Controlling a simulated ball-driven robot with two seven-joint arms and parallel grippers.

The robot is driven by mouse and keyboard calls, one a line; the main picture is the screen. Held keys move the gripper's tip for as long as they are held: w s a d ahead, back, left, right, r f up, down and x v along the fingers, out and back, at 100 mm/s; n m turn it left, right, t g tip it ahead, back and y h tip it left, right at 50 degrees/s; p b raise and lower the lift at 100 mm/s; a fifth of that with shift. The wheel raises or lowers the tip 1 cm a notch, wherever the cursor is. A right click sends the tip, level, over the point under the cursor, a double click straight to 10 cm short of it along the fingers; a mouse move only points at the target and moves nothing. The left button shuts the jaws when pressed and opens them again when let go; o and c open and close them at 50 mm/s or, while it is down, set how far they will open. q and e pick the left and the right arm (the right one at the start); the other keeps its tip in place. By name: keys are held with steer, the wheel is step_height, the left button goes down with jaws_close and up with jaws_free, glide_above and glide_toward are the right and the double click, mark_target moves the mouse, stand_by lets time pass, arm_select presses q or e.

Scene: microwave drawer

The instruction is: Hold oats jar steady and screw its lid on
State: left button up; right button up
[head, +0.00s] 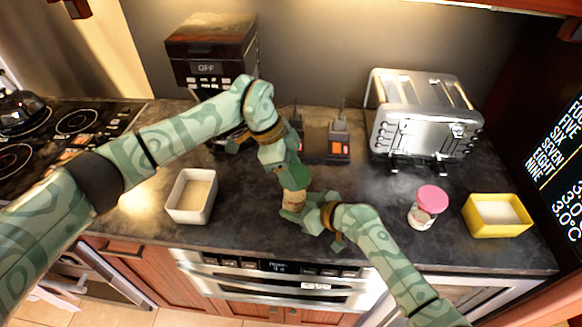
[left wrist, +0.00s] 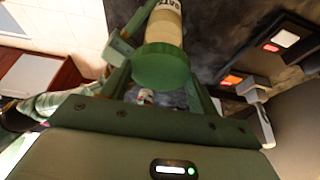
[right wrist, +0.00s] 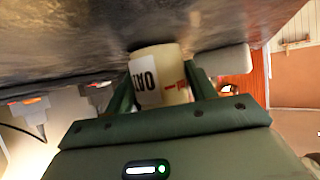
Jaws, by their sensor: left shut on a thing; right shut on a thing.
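The oats jar is cream-coloured with a lettered label; its body (right wrist: 160,75) shows between the fingers of my right gripper (right wrist: 162,90) in the right wrist view. That gripper is shut on the jar body. In the head view only a small tan patch of the jar (head: 293,198) shows between the two grippers. The green lid (left wrist: 162,66) sits at the jar's top end in the left wrist view. My left gripper (left wrist: 160,78) is shut on the lid from above. Whether the lid's thread is engaged is hidden.
A pink-lidded jar (head: 428,206) and a yellow box (head: 490,227) stand on the counter at right. A white box (head: 183,213) stands at left. A toaster (head: 420,118) and a coffee machine (head: 210,55) stand behind. The counter's front edge is close to my grippers.

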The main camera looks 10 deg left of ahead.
mark_target(295, 201)
arm_select(q)
steer(key=shift+f, duration=2)
stand_by(4.0)
arm_select(e)
steer(key=shift+c, duration=0.2)
